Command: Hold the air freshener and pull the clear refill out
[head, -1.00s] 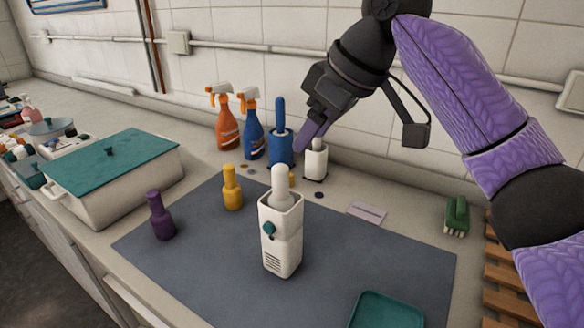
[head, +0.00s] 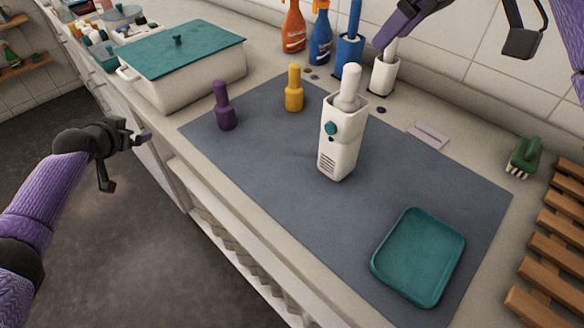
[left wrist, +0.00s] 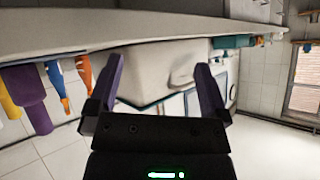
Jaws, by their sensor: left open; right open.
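The white air freshener (head: 340,148) stands upright on the grey mat, with a teal button on its front. The pale refill (head: 349,85) sticks up out of its open top. My left gripper (head: 128,160) is open and empty, out over the floor to the left of the counter, well away from the air freshener. Its two purple fingers also show apart in the left wrist view (left wrist: 160,88). My right gripper (head: 396,28) is open at the top of the head view, beyond the air freshener and close to a small white holder; it is partly cut off.
A white box with a teal lid (head: 190,62) stands left on the counter. Purple (head: 224,108) and yellow (head: 294,90) bottles stand near the mat's left side. A teal tray (head: 420,256) lies at the front right. Spray bottles (head: 320,38), a green brush (head: 524,157) and a wooden rack (head: 556,240) surround the mat.

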